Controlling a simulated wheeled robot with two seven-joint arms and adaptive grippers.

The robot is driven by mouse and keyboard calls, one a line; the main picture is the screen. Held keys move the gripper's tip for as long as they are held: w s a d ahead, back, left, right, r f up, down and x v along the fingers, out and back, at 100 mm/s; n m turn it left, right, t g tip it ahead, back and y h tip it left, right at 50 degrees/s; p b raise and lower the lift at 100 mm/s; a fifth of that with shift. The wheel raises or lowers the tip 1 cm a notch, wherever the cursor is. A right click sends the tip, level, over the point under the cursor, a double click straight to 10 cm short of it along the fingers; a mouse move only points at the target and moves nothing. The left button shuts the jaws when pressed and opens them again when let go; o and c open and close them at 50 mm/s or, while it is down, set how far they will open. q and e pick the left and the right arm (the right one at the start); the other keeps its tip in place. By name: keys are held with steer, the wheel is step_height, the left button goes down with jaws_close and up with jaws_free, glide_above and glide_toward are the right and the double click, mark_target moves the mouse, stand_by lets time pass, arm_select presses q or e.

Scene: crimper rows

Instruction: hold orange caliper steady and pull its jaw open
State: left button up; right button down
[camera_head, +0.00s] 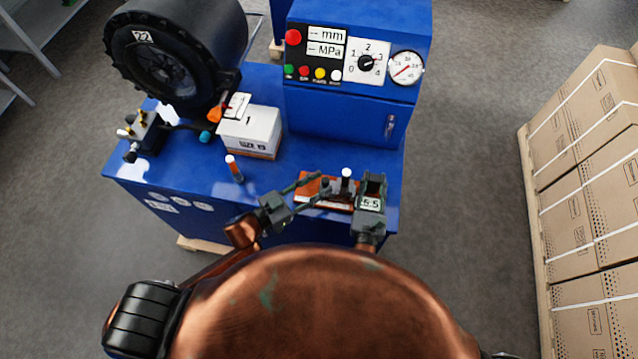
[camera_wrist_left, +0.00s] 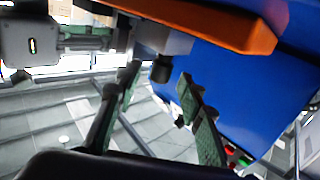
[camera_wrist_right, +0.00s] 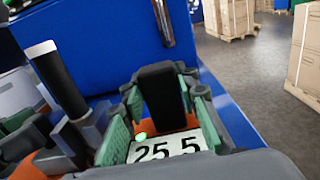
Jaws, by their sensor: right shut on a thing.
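The orange caliper (camera_head: 309,186) lies near the front edge of the blue bench, with a numbered display at its right end. My right gripper (camera_head: 374,184) is at that end. In the right wrist view its green-padded fingers (camera_wrist_right: 160,112) are closed on a dark block of the caliper beside the display (camera_wrist_right: 158,148). A black post with a white top (camera_head: 346,176) stands on the caliper; it also shows in the right wrist view (camera_wrist_right: 58,80). My left gripper (camera_head: 318,186) is open, its fingers apart, with a dark knob (camera_wrist_left: 162,69) between and beyond its tips, seemingly not gripped.
A white box (camera_head: 250,132), a small orange tool with a white top (camera_head: 234,168) and a large black wheel (camera_head: 172,60) are to the left. A blue control panel (camera_head: 356,45) stands behind. Stacked cartons (camera_head: 590,170) are at the right, beyond clear floor.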

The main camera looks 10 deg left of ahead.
arm_select(q)
steer(key=shift+w+d, duration=0.15)
jaws_close()
stand_by(0.4)
